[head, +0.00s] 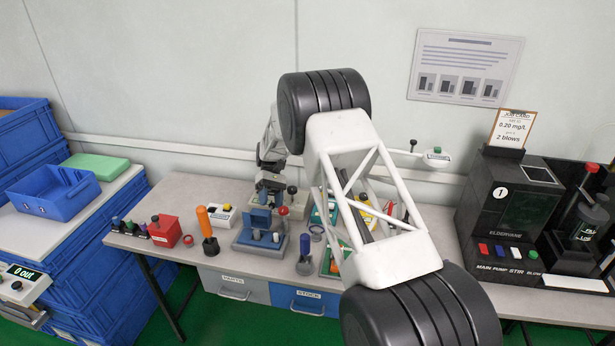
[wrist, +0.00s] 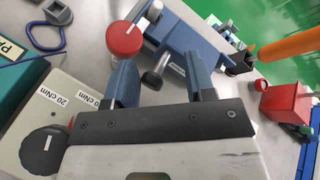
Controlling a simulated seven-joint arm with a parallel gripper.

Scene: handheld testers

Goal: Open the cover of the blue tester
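The blue tester (head: 256,241) stands on the bench left of centre, with a blue upright part and a red round knob (head: 283,211) at its right side. In the wrist view its blue body (wrist: 180,38) lies just beyond my fingers, with the red knob (wrist: 124,40) at upper left and a dark-tipped metal pin near the gap.
An orange-handled tool (head: 207,222) and a red box (head: 165,230) stand left of the tester. A cream box with a black dial (wrist: 45,148) is close beside my gripper in the wrist view. A black machine (head: 500,205) fills the right. My arm hides the bench middle.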

